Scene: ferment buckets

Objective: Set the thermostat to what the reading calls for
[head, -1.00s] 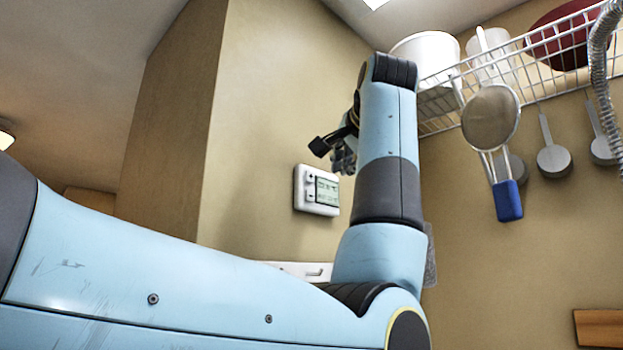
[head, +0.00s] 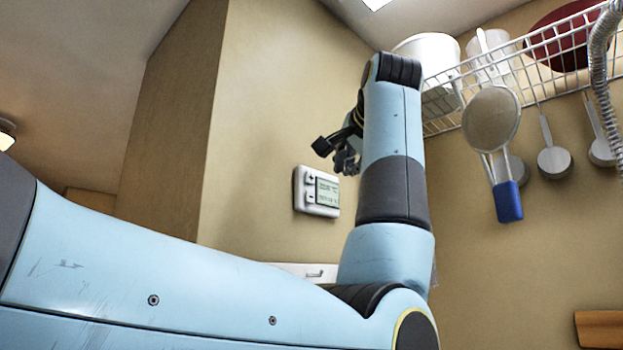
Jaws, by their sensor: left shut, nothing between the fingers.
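The thermostat (head: 318,211) is a small white box on the tan wall, with a plus button, a minus button and a grey-green display. The text on the display is too small to read. My left gripper (head: 334,157), dark grey, is shut and empty. In the picture it is just above and to the right of the thermostat, apart from the buttons. My forearm hides part of the gripper. The right gripper is not in view.
A white wire shelf (head: 520,65) at the upper right holds a white bucket (head: 428,60) and a red bowl (head: 565,36). A strainer with a blue handle (head: 508,202) hangs below it. A wooden panel (head: 175,140) stands left of the thermostat wall.

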